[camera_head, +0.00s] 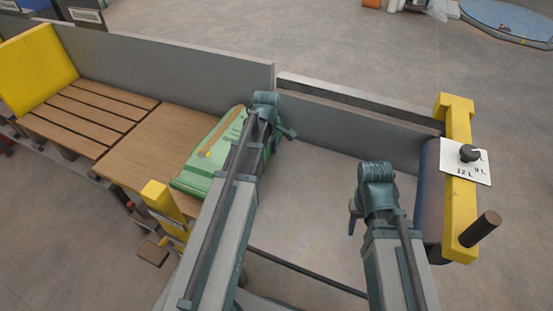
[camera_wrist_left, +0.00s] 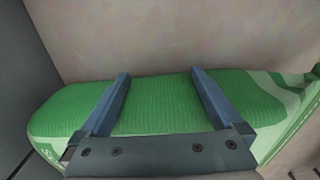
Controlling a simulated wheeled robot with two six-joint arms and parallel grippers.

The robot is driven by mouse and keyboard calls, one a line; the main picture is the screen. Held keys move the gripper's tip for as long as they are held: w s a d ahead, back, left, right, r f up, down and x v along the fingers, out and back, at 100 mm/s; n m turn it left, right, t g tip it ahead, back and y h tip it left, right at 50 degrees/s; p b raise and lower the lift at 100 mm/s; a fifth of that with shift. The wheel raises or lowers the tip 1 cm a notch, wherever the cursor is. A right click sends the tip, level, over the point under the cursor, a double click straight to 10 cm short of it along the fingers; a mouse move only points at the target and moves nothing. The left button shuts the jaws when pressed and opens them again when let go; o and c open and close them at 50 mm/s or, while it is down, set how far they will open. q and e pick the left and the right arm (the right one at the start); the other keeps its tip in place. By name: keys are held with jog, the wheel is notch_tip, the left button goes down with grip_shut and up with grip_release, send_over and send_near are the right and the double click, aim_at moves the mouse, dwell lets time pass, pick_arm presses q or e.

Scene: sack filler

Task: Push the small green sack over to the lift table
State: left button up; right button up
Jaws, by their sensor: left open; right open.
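The small green sack (camera_head: 212,152) lies on its side across the right end of the plain wooden board (camera_head: 150,140), partly hidden by my left arm. My left gripper (camera_head: 280,132) is at the sack's right side, open and empty. In the left wrist view its two spread fingers (camera_wrist_left: 159,76) lie over the green sack (camera_wrist_left: 155,105); I cannot tell whether they touch it. My right gripper (camera_head: 355,213) is open and empty over the grey surface. A slatted wooden deck (camera_head: 85,108) adjoins the board on the left; I take it for the lift table.
A grey wall (camera_head: 180,62) runs along the back. A yellow panel (camera_head: 38,68) stands at the deck's far left. A yellow post (camera_head: 163,205) stands at the board's front edge. A yellow frame (camera_head: 459,205) with a labelled plate closes the right end. The grey surface (camera_head: 305,205) is clear.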

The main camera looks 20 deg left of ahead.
aim_at(210, 136)
pick_arm(q)
jog(key=shift+w+a, duration=0.15)
jog(key=shift+a, duration=2.9)
jog(key=shift+w+a, duration=0.15)
jog(key=shift+a, duration=3.3)
jog(key=shift+w+a, duration=0.15)
jog(key=shift+a, duration=3.35)
jog(key=shift+a, duration=1.55)
jog(key=shift+d, duration=0.1)
